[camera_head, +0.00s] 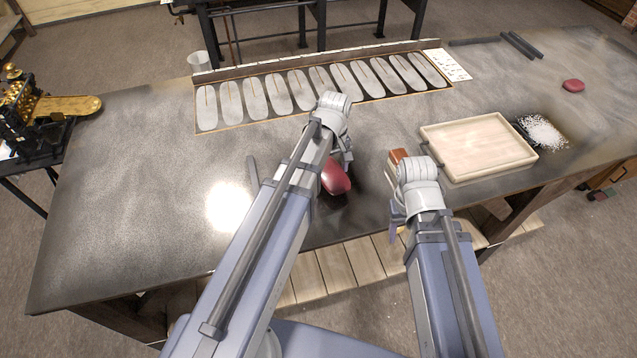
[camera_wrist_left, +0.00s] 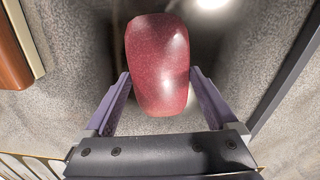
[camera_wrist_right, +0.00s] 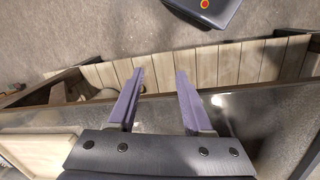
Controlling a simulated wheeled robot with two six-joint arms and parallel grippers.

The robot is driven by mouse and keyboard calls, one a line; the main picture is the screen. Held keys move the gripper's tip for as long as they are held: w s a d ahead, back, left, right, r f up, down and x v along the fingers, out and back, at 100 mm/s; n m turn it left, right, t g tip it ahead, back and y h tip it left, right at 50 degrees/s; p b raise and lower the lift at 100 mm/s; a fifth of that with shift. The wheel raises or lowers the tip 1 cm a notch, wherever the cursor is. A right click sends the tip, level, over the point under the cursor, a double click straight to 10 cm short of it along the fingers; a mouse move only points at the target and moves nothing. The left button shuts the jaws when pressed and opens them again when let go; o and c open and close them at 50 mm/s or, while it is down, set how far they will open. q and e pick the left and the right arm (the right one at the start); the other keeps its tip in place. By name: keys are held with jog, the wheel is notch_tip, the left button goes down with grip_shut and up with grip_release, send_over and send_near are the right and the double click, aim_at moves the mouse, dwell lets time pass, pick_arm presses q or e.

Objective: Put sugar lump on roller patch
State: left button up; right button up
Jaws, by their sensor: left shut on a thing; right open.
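A glossy red sugar lump (camera_head: 336,177) is between the fingers of my left gripper (camera_head: 345,163), near the front middle of the table. In the left wrist view the lump (camera_wrist_left: 158,62) fills the gap and my gripper is shut on it. A dark shadow lies around it; I cannot tell whether it touches the table. My right gripper (camera_head: 398,212) is open and empty at the table's front edge; in the right wrist view nothing is between its fingers (camera_wrist_right: 160,76). A machine with brass rollers (camera_head: 22,98) stands at the far left. I cannot tell which surface is the roller patch.
A second red lump (camera_head: 573,86) lies at the far right. A row of pale ovals (camera_head: 277,93) lies at the back. The table's left part is mostly clear.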

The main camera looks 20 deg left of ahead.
aim_at(329, 171)
pick_arm(q)
jog(key=shift+a, duration=0.25)
pick_arm(e)
jog(key=shift+o, duration=0.8)
jog(key=shift+w+a, duration=0.1)
jog(key=shift+a, duration=0.1)
pick_arm(q)
jog(key=shift+m, duration=0.7)
jog(key=r+p, duration=0.6)
jog(key=shift+w+a+r+p, duration=0.15)
jog(key=shift+w+p, duration=0.05)
jog(key=shift+p, duration=0.1)
pick_arm(e)
jog(key=o, duration=0.5)
notch_tip(329, 171, up, 6)
pick_arm(q)
jog(key=shift+r+p, duration=0.4)
jog(key=shift+p, duration=0.1)
jog(key=shift+m, duration=0.3)
notch_tip(329, 171, down, 6)
jog(key=b, duration=0.6)
jog(key=shift+f, duration=0.25)
pick_arm(e)
notch_tip(329, 171, down, 5)
jog(key=shift+f, duration=0.2)
pick_arm(q)
jog(key=shift+f+b, duration=0.1)
jog(key=shift+b, duration=0.3)
pick_arm(e)
jog(key=shift+f, duration=0.15)
